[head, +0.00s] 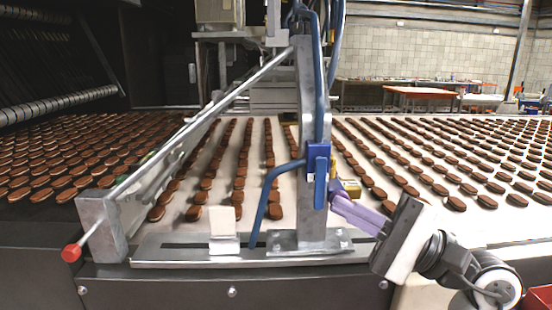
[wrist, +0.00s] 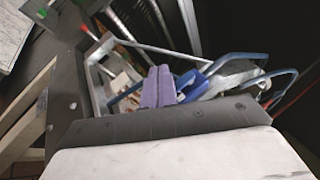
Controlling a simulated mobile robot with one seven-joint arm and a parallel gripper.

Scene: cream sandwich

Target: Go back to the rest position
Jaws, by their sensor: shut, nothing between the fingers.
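My gripper (head: 337,202) has purple fingers and shows at the right of centre in the head view. The fingers are shut with nothing between them, and their tips are close to the blue valve block (head: 318,165) on the metal post. I cannot tell whether they touch it. In the wrist view the gripper (wrist: 158,72) points towards the metal frame and the blue parts (wrist: 190,85).
Rows of brown sandwich biscuits (head: 240,185) cover the white conveyor (head: 285,140). A diagonal metal bar with a red end (head: 71,253) and an upright post (head: 305,90) stand at the front. A red-topped table (head: 420,92) is far back. A red box (head: 538,298) is at the lower right.

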